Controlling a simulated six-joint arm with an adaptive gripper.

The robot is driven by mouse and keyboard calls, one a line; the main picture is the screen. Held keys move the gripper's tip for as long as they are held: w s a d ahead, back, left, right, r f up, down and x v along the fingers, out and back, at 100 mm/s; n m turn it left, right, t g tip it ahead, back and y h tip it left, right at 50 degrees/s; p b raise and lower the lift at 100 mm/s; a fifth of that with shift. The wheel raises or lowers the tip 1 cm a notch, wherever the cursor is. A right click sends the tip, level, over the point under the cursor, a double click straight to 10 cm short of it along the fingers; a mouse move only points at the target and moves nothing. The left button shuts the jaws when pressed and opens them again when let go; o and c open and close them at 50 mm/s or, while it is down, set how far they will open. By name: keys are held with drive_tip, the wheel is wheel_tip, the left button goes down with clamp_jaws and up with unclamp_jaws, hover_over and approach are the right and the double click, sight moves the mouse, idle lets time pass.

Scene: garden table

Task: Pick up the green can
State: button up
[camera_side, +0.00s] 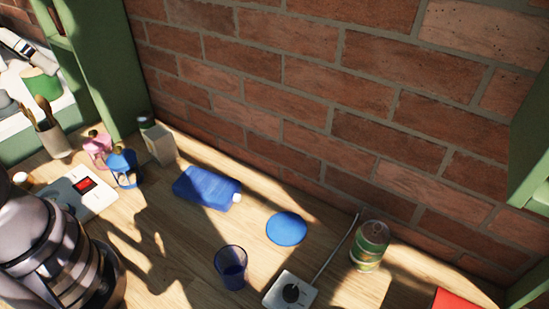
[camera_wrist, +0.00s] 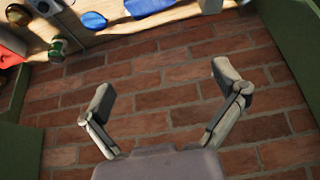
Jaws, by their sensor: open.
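The green can (camera_side: 370,247) stands upright on the wooden table at the right in the side view, close to the brick wall. In the wrist view the green can (camera_wrist: 57,48) is small, near the upper left corner. My gripper (camera_wrist: 163,82) shows in the wrist view with its two fingers spread wide and nothing between them. The can lies well off to the left of and above the fingers in that picture, apart from them. My gripper is not in the side view.
A white box with a black knob (camera_side: 291,292) and a thin rod stands just left of the can. A blue disc (camera_side: 287,229), a blue cup (camera_side: 231,268) and a blue bottle (camera_side: 207,187) lie further left. A red object (camera_side: 460,299) is at the lower right. The brick wall (camera_side: 330,90) rises behind.

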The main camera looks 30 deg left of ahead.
wheel_tip(320, 180, up, 6)
drive_tip(key=f, duration=0.1)
drive_tip(key=w+d+n+g+h, duration=0.4)
drive_tip(key=w+d+n+h, duration=0.45)
drive_tip(key=w+d, duration=0.55)
drive_tip(key=w+d+n+g+h, duration=0.5)
drive_tip(key=w+d+n+h, duration=0.35)
drive_tip(key=w+d, duration=0.55)
approach(371, 243)
drive_tip(key=shift+m+t+h, duration=0.3)
drive_tip(key=shift+m+h, duration=0.1)
drive_tip(key=w+a+f, duration=0.1)
drive_tip(key=a+f, duration=0.1)
drive_tip(key=w+a+f, duration=0.1)
drive_tip(key=a, duration=0.1)
drive_tip(key=shift+w+f, duration=0.3)
drive_tip(key=shift+f, duration=0.1)
drive_tip(key=shift+d+f, duration=0.25)
drive_tip(key=shift+d, duration=0.05)
drive_tip(key=d, duration=0.4)
drive_tip(key=s+d, duration=0.1)
drive_tip(key=d, duration=0.8)
drive_tip(key=shift+s, duration=0.4)
drive_tip(key=c, duration=1.3)
